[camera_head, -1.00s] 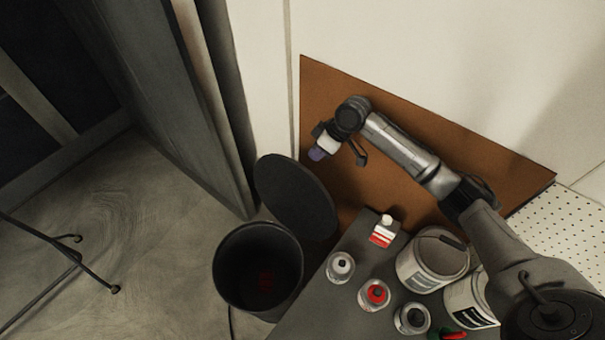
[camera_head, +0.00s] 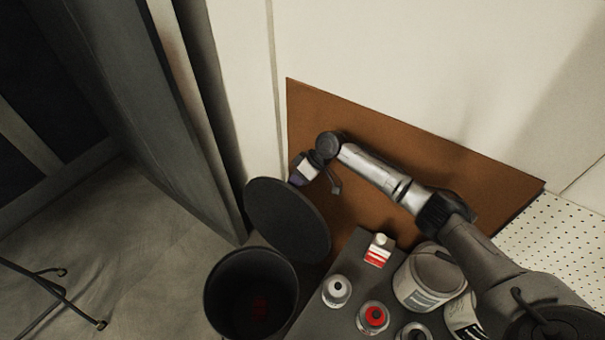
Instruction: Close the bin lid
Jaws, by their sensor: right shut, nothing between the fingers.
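The black round bin (camera_head: 212,297) stands on the floor at the lower middle, with its mouth open and a dim red patch inside. Its black oval lid (camera_head: 287,219) is raised, tilted up at the bin's far side. My right gripper (camera_head: 296,180) is behind the upper edge of the lid, very close to it; its fingertips are partly hidden, and I cannot tell if they touch. It is shut and holds nothing. My left gripper is not in view.
A brown board (camera_head: 420,160) leans on the wall behind.

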